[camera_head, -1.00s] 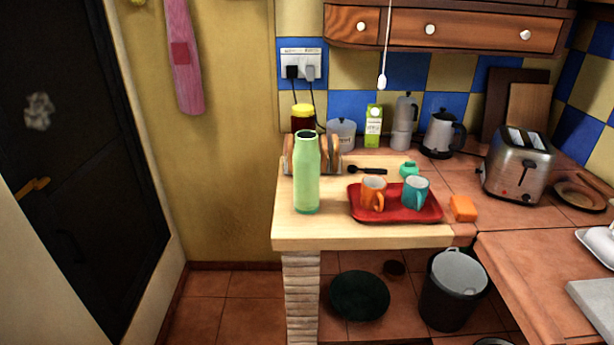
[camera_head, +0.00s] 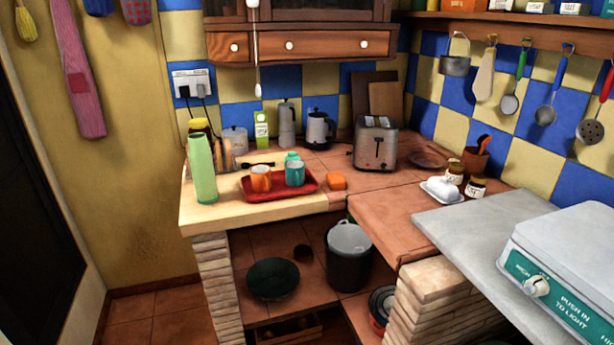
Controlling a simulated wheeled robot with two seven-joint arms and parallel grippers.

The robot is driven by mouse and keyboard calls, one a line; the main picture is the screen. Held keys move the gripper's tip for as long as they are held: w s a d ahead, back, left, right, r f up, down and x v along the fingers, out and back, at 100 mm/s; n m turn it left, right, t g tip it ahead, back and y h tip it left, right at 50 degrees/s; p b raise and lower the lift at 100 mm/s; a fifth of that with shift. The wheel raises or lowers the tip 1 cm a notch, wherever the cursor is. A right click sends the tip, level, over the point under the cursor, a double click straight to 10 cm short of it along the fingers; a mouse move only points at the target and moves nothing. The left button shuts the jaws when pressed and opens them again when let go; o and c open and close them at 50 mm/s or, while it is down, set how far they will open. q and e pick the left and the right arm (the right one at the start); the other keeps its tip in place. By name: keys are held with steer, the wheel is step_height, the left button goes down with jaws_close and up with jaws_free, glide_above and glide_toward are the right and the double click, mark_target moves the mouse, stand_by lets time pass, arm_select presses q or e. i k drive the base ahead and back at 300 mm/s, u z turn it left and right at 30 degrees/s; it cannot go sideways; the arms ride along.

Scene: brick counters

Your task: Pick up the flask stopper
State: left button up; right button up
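A tall green flask (camera_head: 202,168) stands upright at the left front of the wooden counter (camera_head: 240,211). Its top is open in the earlier view. An orange cup (camera_head: 261,178) stands beside the teal cup on the tray. Neither of my grippers is in view.
An orange block (camera_head: 337,181) lies right of the tray. The toaster (camera_head: 375,145), kettle (camera_head: 319,130) and moka pot (camera_head: 286,125) stand at the back.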

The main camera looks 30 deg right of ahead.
mark_target(293, 155)
steer(key=z, duration=0.5)
steer(key=k, duration=0.25)
steer(key=u, duration=1.5)
steer(key=i, duration=0.95)
steer(key=z, duration=0.75)
steer(key=i, duration=0.75)
steer(key=z, duration=0.7)
